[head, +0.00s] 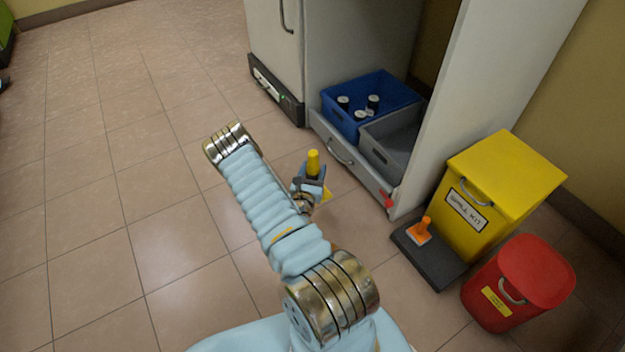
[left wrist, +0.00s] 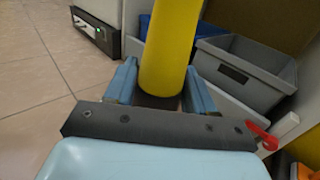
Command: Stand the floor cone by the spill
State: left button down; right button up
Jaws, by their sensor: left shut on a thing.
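The yellow floor cone (head: 313,161) is in my left gripper (head: 309,182), which is shut on it. In the head view its rounded top stands above the fingers, and a yellow part shows just below them at the right. In the left wrist view the cone (left wrist: 168,45) is a smooth yellow column, slightly tilted, between the two blue fingers. I cannot make out a spill on the tiles. My right gripper is not in view.
An open cabinet holds a blue crate (head: 328,103) with several small containers and a grey bin (head: 368,150). A yellow spill kit box (head: 505,172), a dark mat (head: 432,268) bearing a small orange piece (head: 420,231), and a red bin (head: 530,268) stand right.

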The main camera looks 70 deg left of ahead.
pick_arm(q)
jog(key=w+a+f+b, duration=0.2)
jog(key=a+f+b, duration=0.2)
jog(key=a+f, duration=0.4)
notch_tip(320, 180, down, 2)
jog(key=shift+w+f+b, duration=0.2)
jog(key=shift+b, duration=0.15)
jog(key=shift+f, duration=0.1)
jog(key=shift+c, duration=1.9)
grip_release()
jog(key=p+v, duration=0.3)
jog(key=v, duration=0.9)
